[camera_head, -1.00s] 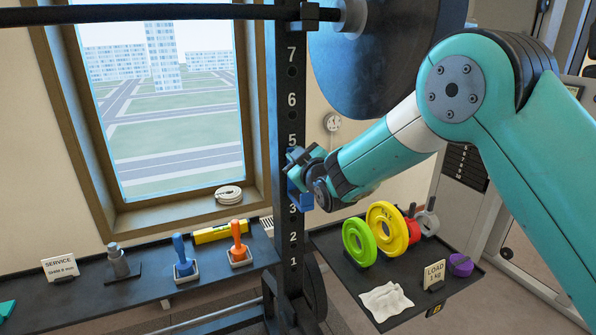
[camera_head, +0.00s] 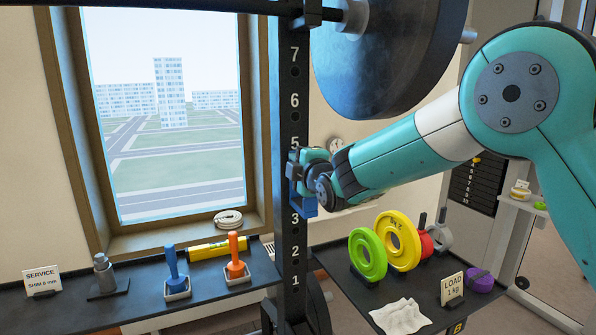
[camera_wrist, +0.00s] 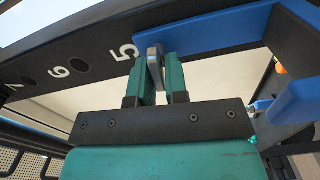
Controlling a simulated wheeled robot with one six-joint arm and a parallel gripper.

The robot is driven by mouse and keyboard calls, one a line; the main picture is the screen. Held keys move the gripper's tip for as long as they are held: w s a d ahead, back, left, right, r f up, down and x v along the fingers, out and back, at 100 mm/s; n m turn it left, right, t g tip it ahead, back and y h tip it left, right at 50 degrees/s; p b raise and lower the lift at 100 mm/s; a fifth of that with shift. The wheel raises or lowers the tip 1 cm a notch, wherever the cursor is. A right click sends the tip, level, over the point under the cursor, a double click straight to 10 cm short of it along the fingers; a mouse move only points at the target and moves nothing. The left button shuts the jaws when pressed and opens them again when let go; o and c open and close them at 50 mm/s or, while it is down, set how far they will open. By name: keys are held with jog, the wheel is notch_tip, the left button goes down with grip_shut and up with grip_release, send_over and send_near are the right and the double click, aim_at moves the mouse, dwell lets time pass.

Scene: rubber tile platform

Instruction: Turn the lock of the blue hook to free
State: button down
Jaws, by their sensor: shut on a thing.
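The blue hook (camera_head: 308,205) is mounted on the black upright (camera_head: 293,95) near the number 4 position, partly hidden behind my gripper. In the wrist view the hook (camera_wrist: 215,36) runs as a blue bar across the top beside the number 5, with a blue arm at the right. My gripper (camera_wrist: 158,66) has its two teal fingers closed on a grey metal tab, which looks like the hook's lock (camera_wrist: 154,58). The tab stands edge-on between the fingers. In the head view my gripper (camera_head: 300,172) is at the upright, its fingertips hard to make out.
A black bar with a large dark plate (camera_head: 385,55) hangs above my arm. A right shelf holds green (camera_head: 368,255) and yellow (camera_head: 398,240) discs, a cloth (camera_head: 400,316) and a load card (camera_head: 453,288). A left shelf holds blue (camera_head: 173,268) and orange (camera_head: 235,250) handled pins.

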jog(key=shift+n+b, duration=0.3)
jog(key=shift+n, duration=0.2)
jog(key=shift+w+d+r, duration=0.1)
jog(key=shift+r, duration=0.05)
jog(key=c, duration=1.2)
grip_release()
jog(key=shift+c, duration=0.2)
jog(key=shift+s, duration=0.2)
jog(key=b+v, duration=0.4)
jog(key=v, duration=1.3)
